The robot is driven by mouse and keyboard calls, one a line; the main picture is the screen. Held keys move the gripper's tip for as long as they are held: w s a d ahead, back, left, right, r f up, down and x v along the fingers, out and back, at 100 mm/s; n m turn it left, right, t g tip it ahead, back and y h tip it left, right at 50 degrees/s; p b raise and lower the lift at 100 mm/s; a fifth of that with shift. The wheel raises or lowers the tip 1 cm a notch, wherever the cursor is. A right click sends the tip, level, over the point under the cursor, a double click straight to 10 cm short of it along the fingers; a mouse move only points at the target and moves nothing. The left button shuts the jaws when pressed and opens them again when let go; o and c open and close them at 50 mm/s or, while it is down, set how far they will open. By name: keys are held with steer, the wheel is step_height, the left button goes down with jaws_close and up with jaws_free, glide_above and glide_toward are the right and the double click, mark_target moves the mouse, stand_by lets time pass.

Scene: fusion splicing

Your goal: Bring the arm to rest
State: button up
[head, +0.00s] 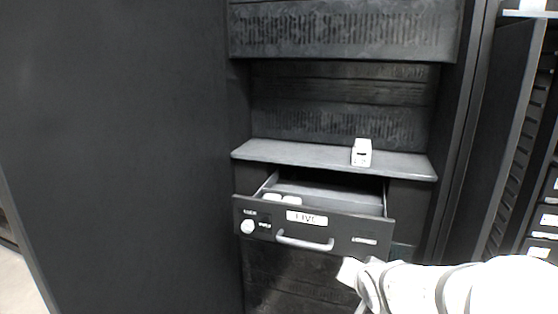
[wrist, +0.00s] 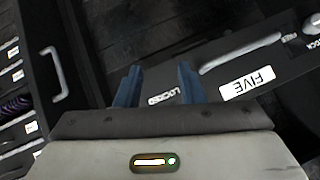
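My gripper (wrist: 159,70) shows two blue fingers in the wrist view, spread apart with nothing between them. In the head view my white arm comes in from the lower right, and its end is just below the right part of a drawer; the fingers are hard to make out there. The drawer (head: 345,234), labelled FIVE, is pulled out of the dark cabinet. Its front also shows upside down in the wrist view (wrist: 225,115), beyond the fingers. The drawer handle (head: 305,242) is apart from my arm.
A small white device (head: 361,152) stands on the shelf (head: 300,153) above the drawer. White items (head: 271,197) lie inside the drawer at its left. A round knob (head: 247,227) is on the drawer's left front. Another rack (head: 545,190) stands at the right. A dark panel fills the left.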

steer(key=s+a+r+n+g+p, duration=0.1)
steer(key=s+r+n+g+p, duration=0.1)
steer(key=s, duration=0.6)
steer(key=s+a+r+n+g+p, duration=0.1)
steer(key=s+r+n+g+p, duration=0.1)
steer(key=s+g, duration=0.3)
steer(key=s+n, duration=0.1)
steer(key=s, duration=0.3)
steer(key=shift+a+r+n+y, duration=0.2)
steer(key=shift+r+n+y, duration=0.1)
steer(key=shift+n, duration=0.1)
